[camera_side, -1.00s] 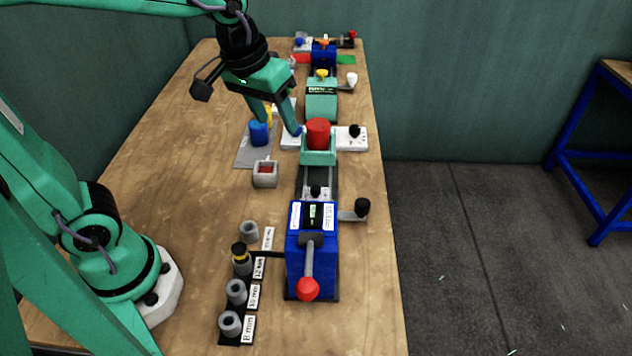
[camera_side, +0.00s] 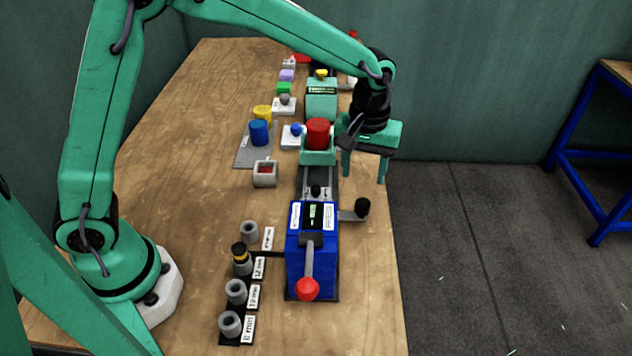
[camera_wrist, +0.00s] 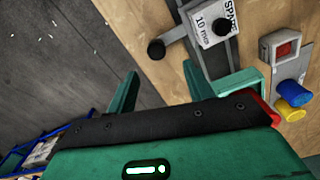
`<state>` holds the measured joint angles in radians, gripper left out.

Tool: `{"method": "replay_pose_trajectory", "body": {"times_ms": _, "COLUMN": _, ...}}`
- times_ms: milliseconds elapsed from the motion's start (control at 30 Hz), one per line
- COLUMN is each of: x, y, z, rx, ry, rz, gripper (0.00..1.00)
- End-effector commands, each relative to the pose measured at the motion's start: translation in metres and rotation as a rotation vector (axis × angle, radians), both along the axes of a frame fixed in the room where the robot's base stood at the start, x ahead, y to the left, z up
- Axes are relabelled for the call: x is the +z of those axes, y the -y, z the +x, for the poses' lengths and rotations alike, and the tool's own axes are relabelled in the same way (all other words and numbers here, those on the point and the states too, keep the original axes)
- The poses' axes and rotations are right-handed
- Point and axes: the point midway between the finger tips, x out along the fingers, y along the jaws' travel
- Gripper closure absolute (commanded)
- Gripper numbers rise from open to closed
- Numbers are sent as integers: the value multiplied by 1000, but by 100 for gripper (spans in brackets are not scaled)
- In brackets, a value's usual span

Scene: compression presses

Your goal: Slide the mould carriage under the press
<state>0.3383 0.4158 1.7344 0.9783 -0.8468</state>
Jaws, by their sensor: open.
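The teal mould carriage (camera_side: 318,157), with a red cylinder (camera_side: 318,133) on it, sits on the rail (camera_side: 318,178) behind the blue press (camera_side: 312,255), clear of it. In the wrist view a teal edge (camera_wrist: 246,80) that looks like the carriage shows beside my finger, with a sliver of red below it. My gripper (camera_side: 364,178) is open and empty, fingers pointing down, just right of the carriage near the table's right edge. Its fingers also show in the wrist view (camera_wrist: 160,88). I cannot tell whether a finger touches the carriage.
A black-knobbed side lever (camera_side: 361,208) sticks out right. The press handle has a red ball (camera_side: 308,289).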

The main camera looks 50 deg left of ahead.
Motion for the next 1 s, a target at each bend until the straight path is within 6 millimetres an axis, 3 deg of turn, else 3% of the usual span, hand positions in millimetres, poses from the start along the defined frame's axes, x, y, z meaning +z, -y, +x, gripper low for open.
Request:
{"method": "replay_pose_trajectory", "body": {"times_ms": 567, "x": -20, "y": 6, "z": 3, "rx": 15, "ry": -15, "rz": 5, "gripper": 48}}
{"method": "replay_pose_trajectory", "body": {"times_ms": 1000, "x": -70, "y": 6, "z": 3, "rx": 15, "ry": -15, "rz": 5, "gripper": 48}}
